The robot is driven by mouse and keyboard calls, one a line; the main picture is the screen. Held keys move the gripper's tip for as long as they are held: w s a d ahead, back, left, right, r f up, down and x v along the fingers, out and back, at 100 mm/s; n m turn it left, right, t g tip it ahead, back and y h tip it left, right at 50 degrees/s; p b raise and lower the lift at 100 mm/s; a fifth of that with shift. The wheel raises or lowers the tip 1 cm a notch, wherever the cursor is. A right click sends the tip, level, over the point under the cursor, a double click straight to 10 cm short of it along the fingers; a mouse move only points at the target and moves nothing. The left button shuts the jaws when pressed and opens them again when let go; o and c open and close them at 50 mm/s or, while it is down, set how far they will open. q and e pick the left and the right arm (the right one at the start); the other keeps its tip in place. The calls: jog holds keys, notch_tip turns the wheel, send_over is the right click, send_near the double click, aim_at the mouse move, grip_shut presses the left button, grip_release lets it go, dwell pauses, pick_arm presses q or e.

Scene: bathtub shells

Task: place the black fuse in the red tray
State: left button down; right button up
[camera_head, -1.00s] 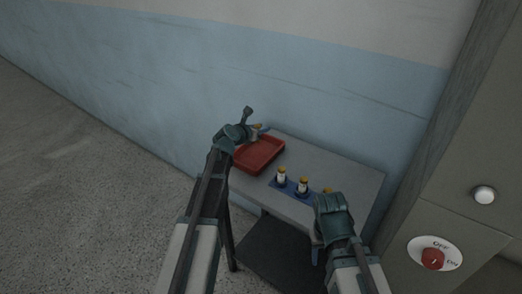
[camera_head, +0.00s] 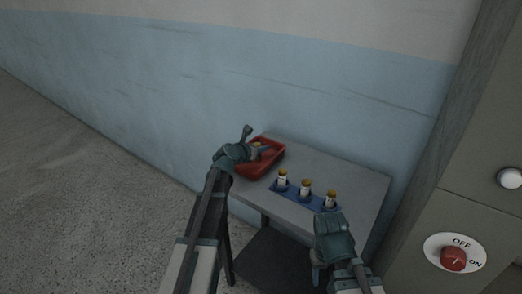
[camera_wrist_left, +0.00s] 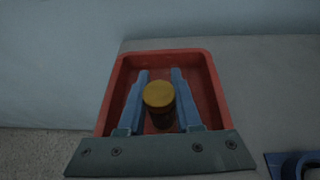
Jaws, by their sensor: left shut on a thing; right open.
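The red tray (camera_head: 262,170) lies on the grey table near its left end. It fills the middle of the left wrist view (camera_wrist_left: 213,84). My left gripper (camera_head: 257,148) is over the tray, and its blue fingers (camera_wrist_left: 159,100) are shut on a fuse with a brass-coloured cap (camera_wrist_left: 159,94). The fuse body is dark below the cap and stands between the fingers, within the tray's outline. I cannot tell whether it touches the tray floor. My right gripper (camera_head: 318,272) is open, low at the table's front edge, with its fingers partly hidden.
A grey cabinet with a red OFF/ON knob (camera_head: 453,259) stands at the right. A blue-painted wall is behind.

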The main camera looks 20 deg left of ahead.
pick_arm(q)
jog(key=shift+f, duration=0.1)
jog(key=c, duration=0.6)
grip_release()
jog(key=shift+r, duration=0.3)
jog(key=p+v, duration=0.4)
jog(key=v, duration=0.8)
jog(key=shift+f+p, duration=0.1)
jog(key=shift+p, duration=0.25)
